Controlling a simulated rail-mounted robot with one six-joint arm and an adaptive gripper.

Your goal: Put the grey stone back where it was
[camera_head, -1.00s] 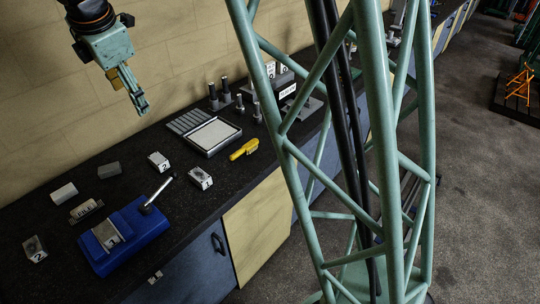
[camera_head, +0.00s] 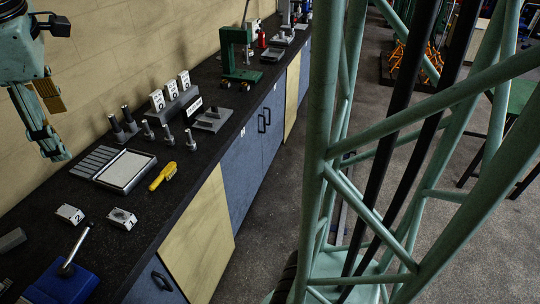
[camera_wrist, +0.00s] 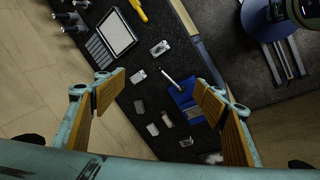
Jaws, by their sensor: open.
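A dark grey block (camera_head: 12,240), which looks like the grey stone, lies on the black bench at the left edge of the head view, partly cut off. In the wrist view the grey block (camera_wrist: 140,107) lies beside a paler block (camera_wrist: 153,129), near the blue box (camera_wrist: 187,100).
A white-topped tray (camera_head: 126,170) and a yellow tool (camera_head: 163,176) lie farther along the bench. Upright pins and a rack of number cards (camera_head: 172,98) stand behind them. A green press (camera_head: 240,60) stands farther right. The blue box (camera_head: 60,286) has a raised lever (camera_head: 75,247).

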